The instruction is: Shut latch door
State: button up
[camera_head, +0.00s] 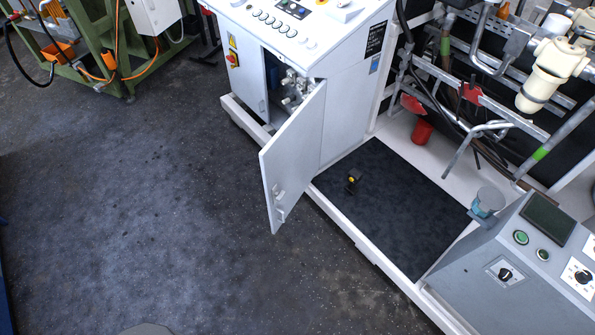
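A white cabinet door (292,158) stands open, swung outward from the front of a white control cabinet (345,85). Its hinge side is at the right of the opening, and its free edge points toward the lower left. A small latch or handle (279,204) shows low on the door's face. Through the opening (284,76), metal fittings and a blue part show inside; the door hides the lower right of the interior. A second front panel (247,72) left of the opening sits flush. My gripper is not in view.
Dark floor (130,210) left of the door is clear. A black mat (385,200) in a white frame lies right, with a small black-and-yellow object (352,183) on it. A grey console (520,265) stands lower right; pipes and a red cup (422,132) are behind.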

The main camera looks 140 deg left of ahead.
aim_at(289, 161)
jog(key=u, duration=3.25)
jog(key=i, duration=0.1)
jog(key=u, duration=1.4)
